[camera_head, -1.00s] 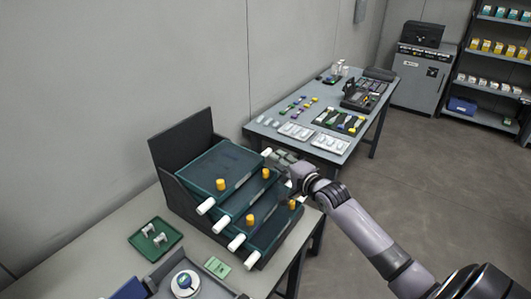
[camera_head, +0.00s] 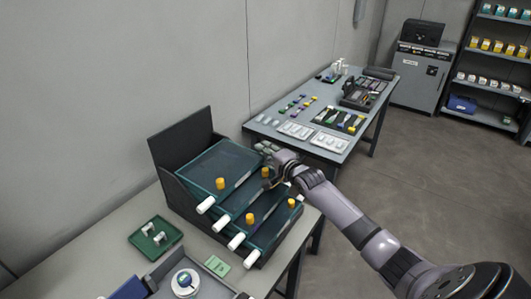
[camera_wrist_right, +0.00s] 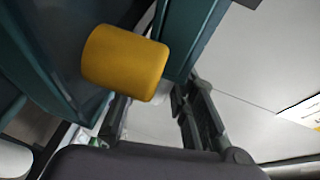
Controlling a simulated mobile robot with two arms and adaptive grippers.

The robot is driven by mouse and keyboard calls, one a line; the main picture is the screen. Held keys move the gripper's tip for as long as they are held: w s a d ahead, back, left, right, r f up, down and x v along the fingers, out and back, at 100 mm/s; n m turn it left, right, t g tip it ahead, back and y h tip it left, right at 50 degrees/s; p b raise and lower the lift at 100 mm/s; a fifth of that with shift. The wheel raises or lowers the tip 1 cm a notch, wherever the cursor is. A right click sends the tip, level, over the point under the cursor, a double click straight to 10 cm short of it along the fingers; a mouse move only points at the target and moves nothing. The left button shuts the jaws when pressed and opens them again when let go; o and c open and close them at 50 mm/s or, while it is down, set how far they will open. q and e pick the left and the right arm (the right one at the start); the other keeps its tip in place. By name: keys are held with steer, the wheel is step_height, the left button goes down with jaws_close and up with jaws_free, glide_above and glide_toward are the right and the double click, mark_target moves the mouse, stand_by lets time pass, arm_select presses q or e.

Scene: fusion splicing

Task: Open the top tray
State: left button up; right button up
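The dark organizer (camera_head: 180,140) has several stepped green trays with white handles and yellow knobs. The top tray (camera_head: 215,172) is the uppermost one. Its left white handle (camera_head: 206,205) shows; its far right handle is hidden behind my gripper. My right gripper (camera_head: 264,160) is at the far right corner of the top tray. In the right wrist view, the fingers (camera_wrist_right: 158,118) are apart, with a small white part between them that looks like a handle; I cannot tell whether they touch it. A yellow knob (camera_wrist_right: 125,63) is close in front. My left gripper is not in view.
A green dish (camera_head: 155,236) with white parts, a green card (camera_head: 217,266) and a grey tray with a round item lie on the near table. A second table (camera_head: 340,150) behind holds several tools and packs. Open floor lies to the right.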

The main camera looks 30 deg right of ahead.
jaws_close()
stand_by(0.4)
